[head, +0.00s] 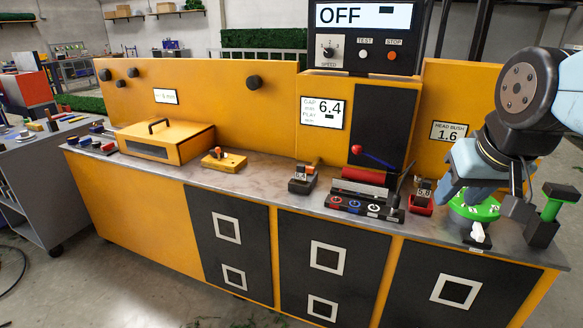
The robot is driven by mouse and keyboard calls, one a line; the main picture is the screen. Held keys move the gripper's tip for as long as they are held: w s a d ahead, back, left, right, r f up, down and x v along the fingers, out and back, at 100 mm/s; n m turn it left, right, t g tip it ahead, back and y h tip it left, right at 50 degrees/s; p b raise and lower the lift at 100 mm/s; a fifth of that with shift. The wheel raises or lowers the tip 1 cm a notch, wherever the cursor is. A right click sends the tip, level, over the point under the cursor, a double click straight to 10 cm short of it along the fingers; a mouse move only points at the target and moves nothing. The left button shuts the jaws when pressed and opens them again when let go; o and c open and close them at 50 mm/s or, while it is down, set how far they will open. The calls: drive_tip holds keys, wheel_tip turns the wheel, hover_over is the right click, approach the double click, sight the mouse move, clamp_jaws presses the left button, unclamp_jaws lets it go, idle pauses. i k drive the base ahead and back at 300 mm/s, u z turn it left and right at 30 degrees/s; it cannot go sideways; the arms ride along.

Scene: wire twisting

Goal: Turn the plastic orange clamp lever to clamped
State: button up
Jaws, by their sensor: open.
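Small orange parts that could be the clamp lever show on several fixtures, and I cannot tell which is the plastic one or how it is set. One orange part (309,168) tops a dark fixture (301,185) left of the red roller. A third (216,152) is on a yellow block (224,162) beside the yellow box.
The grey bench top (262,175) has free room between the yellow block and the dark fixture. A red roller (362,175) and black button panel (366,206) stand mid-bench. A yellow back panel (225,98) bounds the rear.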

sight(310, 170)
drive_tip(key=u, duration=0.15)
drive_tip(key=i, duration=1)
drive_tip(key=z, duration=0.1)
